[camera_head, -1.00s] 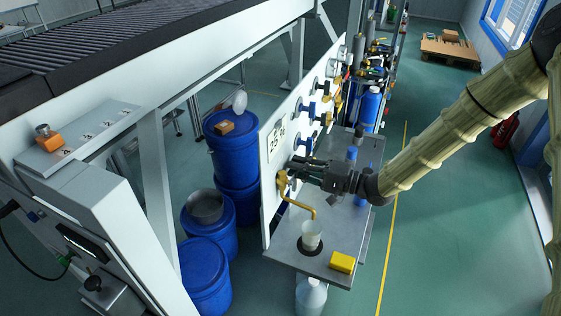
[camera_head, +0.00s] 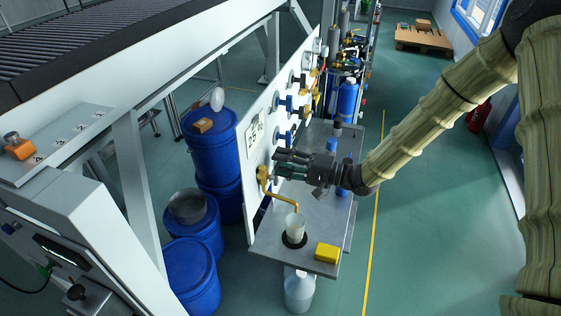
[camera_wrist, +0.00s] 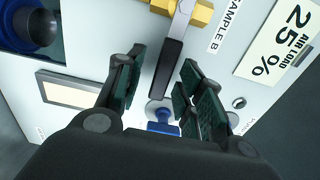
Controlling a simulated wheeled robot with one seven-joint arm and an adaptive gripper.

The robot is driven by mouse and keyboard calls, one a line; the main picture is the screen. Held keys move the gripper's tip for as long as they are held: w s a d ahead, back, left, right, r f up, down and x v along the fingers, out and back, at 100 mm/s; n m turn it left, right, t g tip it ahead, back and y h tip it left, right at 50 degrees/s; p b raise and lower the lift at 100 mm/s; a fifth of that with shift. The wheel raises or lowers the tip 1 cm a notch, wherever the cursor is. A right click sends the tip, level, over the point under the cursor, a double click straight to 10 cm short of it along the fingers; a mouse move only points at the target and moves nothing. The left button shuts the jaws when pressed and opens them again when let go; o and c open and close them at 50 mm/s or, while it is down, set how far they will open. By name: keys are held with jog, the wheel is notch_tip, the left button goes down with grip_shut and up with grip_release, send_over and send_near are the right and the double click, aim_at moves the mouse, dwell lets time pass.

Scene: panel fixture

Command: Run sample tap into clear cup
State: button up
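The sample tap, a brass valve with a bent spout (camera_head: 283,199), is on the white panel. The wrist view shows its brass body (camera_wrist: 196,11) by a "SAMPLE B" label, with a long dark lever handle (camera_wrist: 168,68). The pale translucent cup (camera_head: 295,227) stands upright on a dark round pad, under the spout's end. I cannot tell whether it holds liquid. My gripper (camera_head: 282,164) is at the panel beside the tap. In the wrist view my gripper (camera_wrist: 160,88) is open, with the lever appearing between its fingers; contact is not clear.
A yellow block (camera_head: 327,253) lies on the grey shelf (camera_head: 268,252) right of the cup. Blue valve handles (camera_head: 285,104) line the panel farther back. Blue drums (camera_head: 192,274) stand to the left. The floor right of the shelf is clear.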

jog(key=v, duration=1.1)
jog(key=shift+d, duration=0.1)
